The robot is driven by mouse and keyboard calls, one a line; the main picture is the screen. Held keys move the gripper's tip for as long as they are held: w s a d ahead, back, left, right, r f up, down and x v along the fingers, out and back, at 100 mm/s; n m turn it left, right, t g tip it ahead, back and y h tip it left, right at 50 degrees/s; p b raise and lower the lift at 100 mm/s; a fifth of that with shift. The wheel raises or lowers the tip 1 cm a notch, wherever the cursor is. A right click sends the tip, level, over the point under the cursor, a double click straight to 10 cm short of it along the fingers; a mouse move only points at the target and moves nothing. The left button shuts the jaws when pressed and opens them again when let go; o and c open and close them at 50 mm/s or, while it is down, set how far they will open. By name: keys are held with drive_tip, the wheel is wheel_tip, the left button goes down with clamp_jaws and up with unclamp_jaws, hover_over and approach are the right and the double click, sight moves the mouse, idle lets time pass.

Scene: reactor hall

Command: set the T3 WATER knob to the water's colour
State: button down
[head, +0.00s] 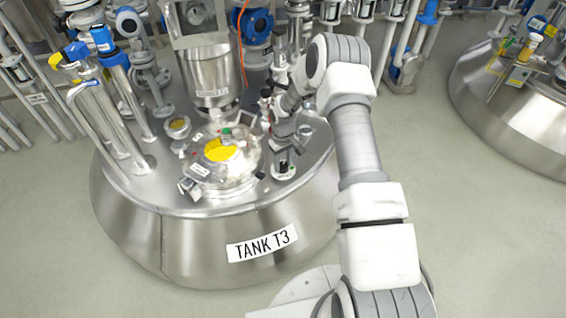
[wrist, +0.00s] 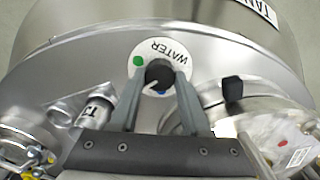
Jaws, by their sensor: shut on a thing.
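The WATER knob (wrist: 159,73) is black with a white pointer line on a round white dial (wrist: 147,48) lettered WATER. The dial has a green dot (wrist: 138,61) at its upper left and a blue one (wrist: 162,93) below; the fingers may hide other marks. The pointer seems to slant toward the lower left. My gripper (wrist: 158,77) is shut on the knob, one finger on each side. In the head view my gripper (head: 284,158) is over the right side of tank T3 (head: 195,250). A yellow disc (head: 221,150) shows in the round hatch; I cannot tell whether it is water.
A steel vessel (head: 210,75) and pipes stand behind on the tank top. The hatch's clamps lie left of my gripper. In the wrist view a black block (wrist: 232,83) is close right of the dial. Another tank (head: 510,100) stands at far right, with open floor between.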

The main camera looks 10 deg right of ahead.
sight(283, 165)
drive_tip(key=shift+c, duration=1.9)
unclamp_jaws()
wheel_tip(283, 165, up, 17)
drive_tip(key=p, duration=0.5)
drive_tip(key=shift+r, duration=0.2)
